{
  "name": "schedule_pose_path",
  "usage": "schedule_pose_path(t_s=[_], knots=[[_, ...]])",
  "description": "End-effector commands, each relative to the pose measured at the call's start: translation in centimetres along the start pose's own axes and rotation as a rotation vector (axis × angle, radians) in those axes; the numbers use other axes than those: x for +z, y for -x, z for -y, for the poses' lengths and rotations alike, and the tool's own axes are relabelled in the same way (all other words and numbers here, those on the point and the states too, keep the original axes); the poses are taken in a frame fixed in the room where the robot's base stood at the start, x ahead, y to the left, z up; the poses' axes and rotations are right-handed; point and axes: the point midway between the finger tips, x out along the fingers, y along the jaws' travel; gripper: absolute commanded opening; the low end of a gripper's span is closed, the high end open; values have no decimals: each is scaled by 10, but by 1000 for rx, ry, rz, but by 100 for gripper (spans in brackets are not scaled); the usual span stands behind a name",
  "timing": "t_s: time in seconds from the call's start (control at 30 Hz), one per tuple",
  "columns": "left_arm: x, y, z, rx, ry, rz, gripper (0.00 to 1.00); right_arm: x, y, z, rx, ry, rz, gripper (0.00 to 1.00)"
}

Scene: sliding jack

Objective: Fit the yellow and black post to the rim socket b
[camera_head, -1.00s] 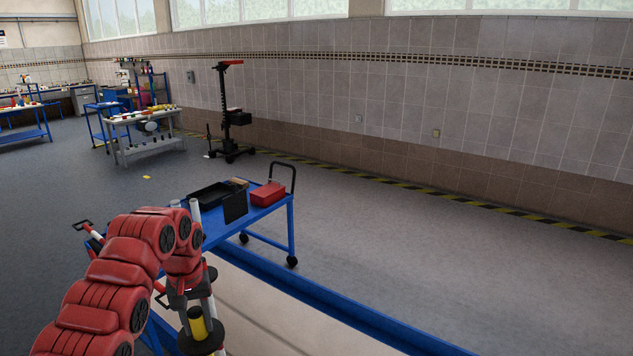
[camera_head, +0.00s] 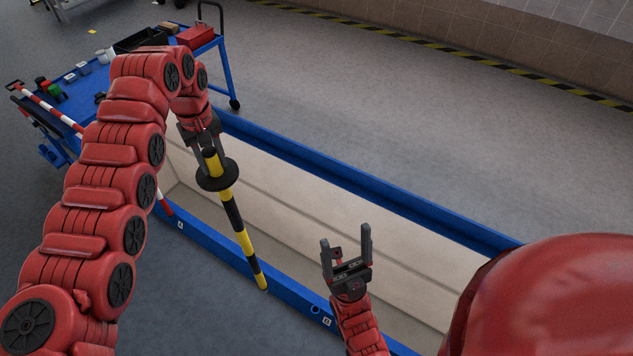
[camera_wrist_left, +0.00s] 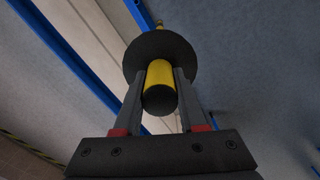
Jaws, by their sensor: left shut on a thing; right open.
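The yellow and black post (camera_head: 239,228) hangs nearly upright, slightly tilted, from my left gripper (camera_head: 207,150). That gripper is shut on its yellow top, above the black disc (camera_head: 217,178). The post's lower end overlaps the blue near rim in the head view; I cannot tell if it touches. Rim socket b (camera_head: 315,310) is a small dark spot beside the B label (camera_head: 327,321), right of the post's lower end. My right gripper (camera_head: 346,240) is open and empty near the socket.
The pit's blue rim (camera_head: 290,288) surrounds a pale trench (camera_head: 290,210). A red and white post (camera_head: 163,204) stands near the A label (camera_head: 180,226). A blue cart (camera_head: 75,100) with a red box (camera_head: 196,36) is behind my left arm.

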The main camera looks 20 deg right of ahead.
Motion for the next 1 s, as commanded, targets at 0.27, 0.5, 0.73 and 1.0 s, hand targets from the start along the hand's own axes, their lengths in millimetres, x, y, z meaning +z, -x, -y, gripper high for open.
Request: schedule_pose_path(t_s=[0.27,0.5,0.73,1.0], knots=[[30,-14,-64,17,389,10,0,-5,-28,-1,0,0,0,75],[73,-40,-120,11,841,18,0,-9,-52,-2,0,0,0,75],[114,-66,-154,-4,1209,7,0,-12,-69,-3,0,0,0,75],[138,-82,-170,-10,1447,-12,0,-13,-78,-4,0,0,0,75]])
